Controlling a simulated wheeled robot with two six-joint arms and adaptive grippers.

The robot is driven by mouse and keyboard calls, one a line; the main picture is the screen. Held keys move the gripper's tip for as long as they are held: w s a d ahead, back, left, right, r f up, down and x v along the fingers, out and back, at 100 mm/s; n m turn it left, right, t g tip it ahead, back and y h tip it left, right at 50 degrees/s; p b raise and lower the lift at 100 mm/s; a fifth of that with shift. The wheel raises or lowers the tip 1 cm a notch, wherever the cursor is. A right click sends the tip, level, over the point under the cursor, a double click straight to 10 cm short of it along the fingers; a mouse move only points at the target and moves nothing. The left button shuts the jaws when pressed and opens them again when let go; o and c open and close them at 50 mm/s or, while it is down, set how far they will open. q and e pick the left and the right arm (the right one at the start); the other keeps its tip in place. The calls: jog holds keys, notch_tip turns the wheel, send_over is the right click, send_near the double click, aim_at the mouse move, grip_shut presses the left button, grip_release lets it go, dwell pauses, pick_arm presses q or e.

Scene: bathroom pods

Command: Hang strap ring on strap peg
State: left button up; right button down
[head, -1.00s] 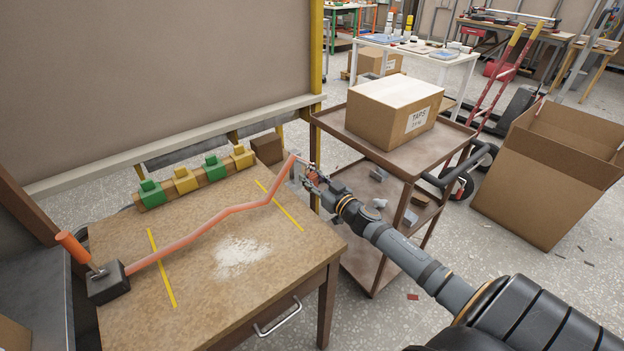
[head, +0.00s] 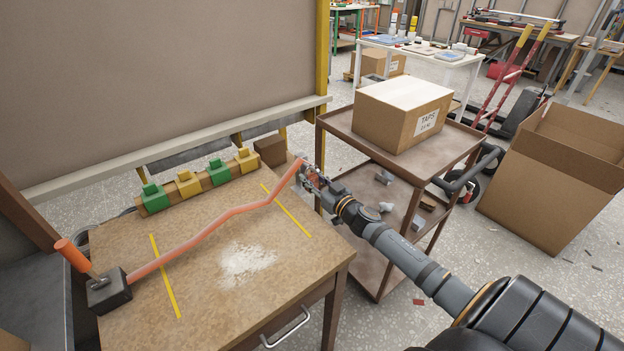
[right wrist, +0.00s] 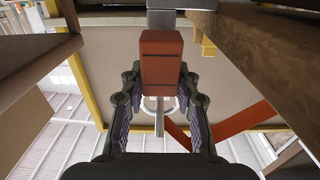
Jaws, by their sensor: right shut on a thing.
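The orange strap (head: 205,232) runs slack across the wooden table from a black block with an orange handle (head: 73,255) to my right gripper (head: 313,180), just past the table's right edge. In the right wrist view my right gripper (right wrist: 160,88) is shut on a red block (right wrist: 161,62), which seems to be the strap ring's grip. Part of a pale ring (right wrist: 148,103) shows below the block, with a grey upright rod (right wrist: 160,122) at it. I cannot tell whether the ring is around that rod. The peg cannot be made out in the head view. My left gripper is out of view.
A brown trolley (head: 340,122) with a cardboard box (head: 395,118) stands close behind my right gripper. Green and yellow blocks (head: 188,184) line the table's back edge. White powder (head: 245,262) and yellow lines mark the tabletop (head: 215,305). An open carton (head: 545,190) stands at right.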

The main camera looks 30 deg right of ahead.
jog(key=c, duration=0.9)
grip_release()
